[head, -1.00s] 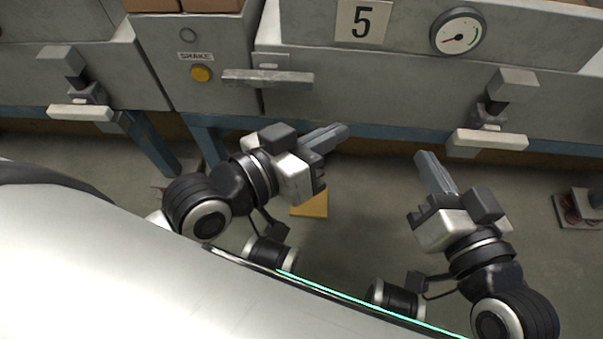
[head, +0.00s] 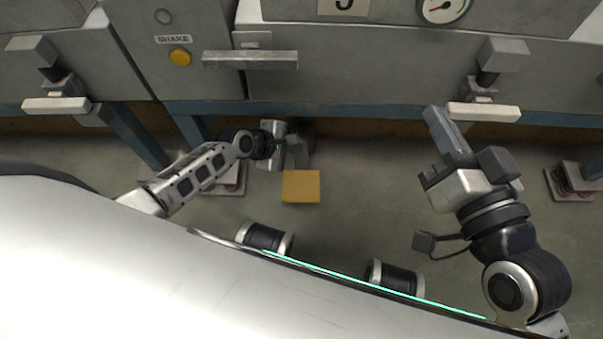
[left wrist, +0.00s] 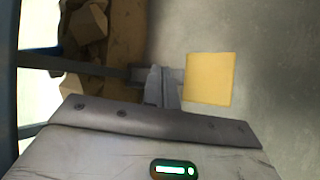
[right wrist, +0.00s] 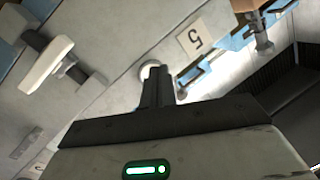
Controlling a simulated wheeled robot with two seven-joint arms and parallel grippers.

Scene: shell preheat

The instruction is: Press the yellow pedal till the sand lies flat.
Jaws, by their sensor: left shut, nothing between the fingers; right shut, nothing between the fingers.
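The yellow pedal (head: 300,186) is a flat square low near the floor, in front of the bench. It also shows in the left wrist view (left wrist: 209,78), just right of the fingertips. My left gripper (head: 302,143) is reached down low, shut and empty, beside the pedal on its bench side. Its fingertips (left wrist: 165,78) do not cover the pedal's face; I cannot tell whether they touch its edge. My right gripper (head: 432,114) is shut and empty, raised in front of the bench at the right. The sand is not in view.
A grey cabinet with a round yellow button (head: 180,57) under a SHAKE label stands at the back. A handle bar (head: 250,60), a gauge (head: 443,8) and pale lever handles (head: 483,112) stick out. A blue bench rail (head: 370,123) runs above the pedal. Floor right of the pedal is clear.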

